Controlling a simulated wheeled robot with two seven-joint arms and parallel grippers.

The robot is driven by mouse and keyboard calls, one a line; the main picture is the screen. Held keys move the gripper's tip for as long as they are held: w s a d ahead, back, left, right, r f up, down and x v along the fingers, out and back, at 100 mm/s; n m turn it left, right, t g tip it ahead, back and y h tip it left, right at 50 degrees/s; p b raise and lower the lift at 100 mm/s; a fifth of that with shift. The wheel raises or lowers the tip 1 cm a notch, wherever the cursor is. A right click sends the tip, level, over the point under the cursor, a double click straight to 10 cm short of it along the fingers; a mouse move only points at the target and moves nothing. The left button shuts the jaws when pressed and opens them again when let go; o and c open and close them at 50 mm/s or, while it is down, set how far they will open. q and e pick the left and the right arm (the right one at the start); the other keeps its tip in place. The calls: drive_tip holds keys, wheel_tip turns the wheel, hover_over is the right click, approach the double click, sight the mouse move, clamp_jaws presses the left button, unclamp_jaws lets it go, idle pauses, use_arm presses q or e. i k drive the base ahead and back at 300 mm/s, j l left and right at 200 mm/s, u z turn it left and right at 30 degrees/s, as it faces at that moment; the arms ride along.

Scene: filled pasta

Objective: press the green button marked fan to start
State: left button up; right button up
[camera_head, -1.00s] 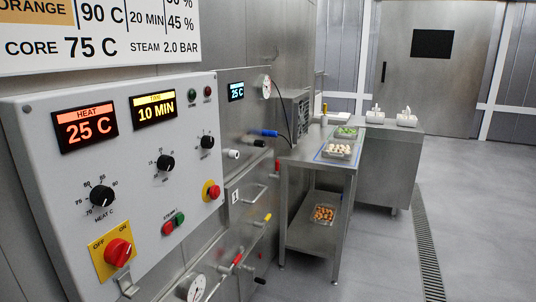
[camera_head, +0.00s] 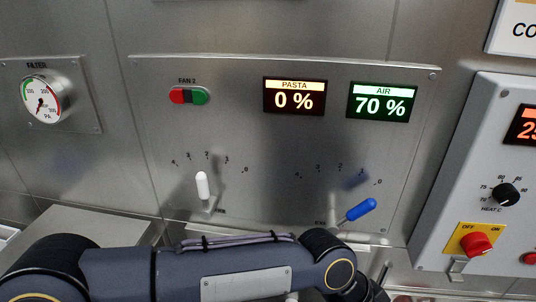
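A two-part push button (camera_head: 188,96) labelled FAN 2 sits at the upper left of a steel panel (camera_head: 240,130). Its left half is red and its right half, the green button (camera_head: 199,96), faces me uncovered. One of my arms crosses the bottom of the picture from the left, below the panel and apart from the button. Neither gripper can be made out in this view.
The panel has a PASTA display (camera_head: 294,96) at 0 %, an AIR display (camera_head: 381,103) at 70 %, a white lever (camera_head: 202,186) and a blue lever (camera_head: 358,210). A FILTER gauge (camera_head: 41,103) is left. A control box (camera_head: 458,165) with a red switch (camera_head: 476,244) juts out right.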

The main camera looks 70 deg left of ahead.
sight(199, 96)
drive_tip(key=u, duration=0.4)
drive_tip(key=j+u, duration=0.2)
drive_tip(key=u, duration=0.25)
drive_tip(key=k+j+u, duration=0.1)
drive_tip(key=u, duration=0.3)
drive_tip(key=j+u, duration=0.1)
drive_tip(key=u, duration=0.3)
drive_tip(key=j+u, duration=0.1)
drive_tip(key=u, duration=0.35)
